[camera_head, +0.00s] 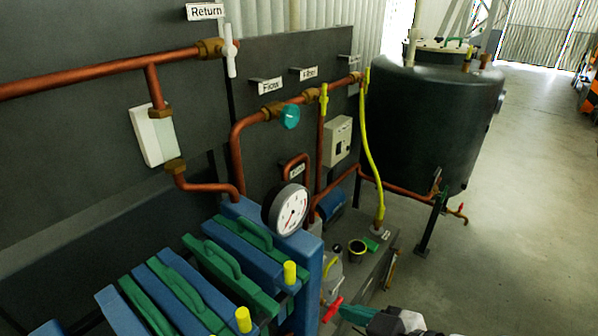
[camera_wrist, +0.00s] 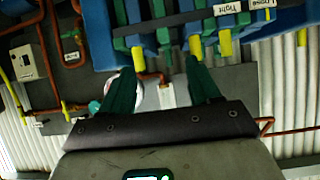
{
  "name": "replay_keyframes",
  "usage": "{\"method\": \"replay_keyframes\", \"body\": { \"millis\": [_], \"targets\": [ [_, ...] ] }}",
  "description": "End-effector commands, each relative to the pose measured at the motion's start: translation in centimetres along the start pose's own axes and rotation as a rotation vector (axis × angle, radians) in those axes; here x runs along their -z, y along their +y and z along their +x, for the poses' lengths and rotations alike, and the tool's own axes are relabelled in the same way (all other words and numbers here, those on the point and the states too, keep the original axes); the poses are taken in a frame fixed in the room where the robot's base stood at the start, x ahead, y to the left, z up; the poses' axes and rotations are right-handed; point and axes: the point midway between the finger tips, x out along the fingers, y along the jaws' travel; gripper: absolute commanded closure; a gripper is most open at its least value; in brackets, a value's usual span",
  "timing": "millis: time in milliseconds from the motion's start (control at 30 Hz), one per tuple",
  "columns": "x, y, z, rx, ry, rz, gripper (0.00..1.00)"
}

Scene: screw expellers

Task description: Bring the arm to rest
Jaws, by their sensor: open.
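My gripper (camera_wrist: 159,66) shows in the wrist view with its two green fingers spread apart and nothing between them. In the head view, part of my gripper (camera_head: 358,315) shows at the bottom edge, right of a red-handled valve (camera_head: 333,308). The rest of my arm is cut off by the frame. Beyond the fingers in the wrist view are blue and green plates with yellow ends (camera_wrist: 196,46) and a copper pipe. A white round gauge, partly hidden, lies behind the left finger.
Blue and green press plates (camera_head: 190,285) stand at the lower left, with a pressure gauge (camera_head: 287,209) above them. Copper pipes (camera_head: 100,72) run along the dark panel. A large dark tank (camera_head: 430,125) stands at the back right. The floor (camera_head: 530,230) to the right is clear.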

Motion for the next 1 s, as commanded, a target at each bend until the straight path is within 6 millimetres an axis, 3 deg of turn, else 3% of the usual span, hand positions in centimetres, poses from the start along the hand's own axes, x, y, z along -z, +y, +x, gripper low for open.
{"method": "replay_keyframes", "body": {
  "millis": [267, 467, 667, 733, 900, 1000],
  "targets": [
    [-4.4, 1.2, -0.3, -0.057, -0.107, 0.103, 0.38],
    [-9.7, 2.3, -1.2, -0.128, -0.234, 0.224, 0.38],
    [-17.7, 2.7, -3.6, -0.24, -0.425, 0.406, 0.38],
    [-21.6, 2.5, -5.2, -0.3, -0.521, 0.495, 0.38],
    [-29.8, 0.6, -9.6, -0.446, -0.742, 0.694, 0.38],
    [-32.5, -0.5, -11.6, -0.504, -0.826, 0.764, 0.38]
  ]
}}
